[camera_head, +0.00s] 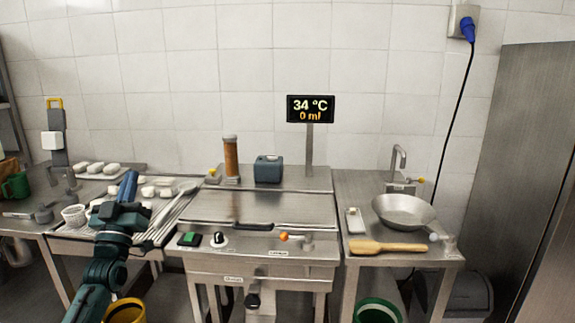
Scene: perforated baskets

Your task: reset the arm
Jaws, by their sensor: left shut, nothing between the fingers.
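My left arm comes in from the bottom left, dark teal and black. Its gripper (128,187) points up and away over the left counter, in front of the drain rack (172,215). The gripper is shut and I see nothing held in it. It hides part of the rack and some of the white pieces behind it. My right gripper is not in view.
A steel cooker (262,208) with a green switch and knob stands in the middle. A white perforated basket (74,216) is at left. A yellow bucket (125,311) stands below my arm.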

